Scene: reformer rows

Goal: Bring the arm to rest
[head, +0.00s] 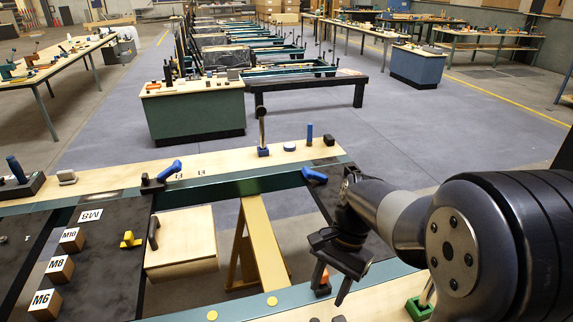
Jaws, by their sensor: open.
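My arm (395,215) reaches in from the right side of the head view, bent with its wrist pointing down. My gripper (331,285) hangs at its end, above the near right part of the bench frame. Its two dark fingers are apart, and I see nothing held between them. A small orange and white thing (323,281) shows behind the fingers, partly hidden. I cannot tell how high the fingertips are above the surface below.
A wooden box (185,250) and blue-handled clamps (315,175) are nearby. A green fixture (418,308) sits near right. Open floor (430,130) lies beyond.

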